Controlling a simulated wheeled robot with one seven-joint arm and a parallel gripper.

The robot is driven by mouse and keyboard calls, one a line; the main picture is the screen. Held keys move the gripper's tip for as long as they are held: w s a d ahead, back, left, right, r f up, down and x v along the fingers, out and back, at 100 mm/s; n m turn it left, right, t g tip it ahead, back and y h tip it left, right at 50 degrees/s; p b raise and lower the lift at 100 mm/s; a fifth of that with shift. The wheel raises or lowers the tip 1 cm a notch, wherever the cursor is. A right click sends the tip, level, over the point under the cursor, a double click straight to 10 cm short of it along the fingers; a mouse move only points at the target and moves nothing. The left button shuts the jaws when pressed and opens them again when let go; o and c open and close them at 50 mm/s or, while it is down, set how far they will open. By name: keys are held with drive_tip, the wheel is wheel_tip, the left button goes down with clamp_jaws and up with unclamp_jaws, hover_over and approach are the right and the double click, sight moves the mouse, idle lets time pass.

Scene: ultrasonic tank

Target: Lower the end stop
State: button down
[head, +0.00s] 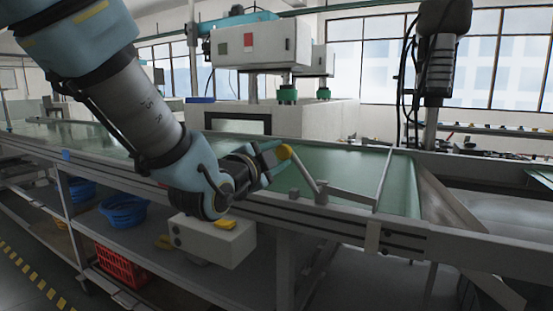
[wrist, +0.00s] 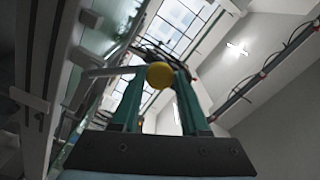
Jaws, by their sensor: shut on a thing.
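A yellow ball knob (head: 284,152) tops a grey lever (head: 304,172) at the near rail of the green conveyor. The lever leans up and to the left from its pivot block. A rod (head: 348,196) runs right from the pivot towards a thin pale bar (head: 385,179), apparently the end stop, which stands raised at a slant near the belt's right end. My gripper (head: 277,155) is shut on the knob. In the wrist view the knob (wrist: 160,75) sits between the two green fingertips, with the lever (wrist: 112,71) going left from it. The bar's lower edge is hard to make out.
The conveyor's near rail (head: 290,217) runs just below my gripper. A cream box (head: 214,241) hangs under the rail near my wrist. A machine (head: 262,45) stands behind the belt.

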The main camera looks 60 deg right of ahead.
drive_tip(key=shift+s, duration=0.1)
drive_tip(key=shift+c, duration=2.1)
unclamp_jaws()
drive_tip(key=a+b, duration=0.2)
drive_tip(key=a, duration=0.9)
drive_tip(key=shift+b, duration=0.35)
drive_tip(key=shift+d, duration=0.1)
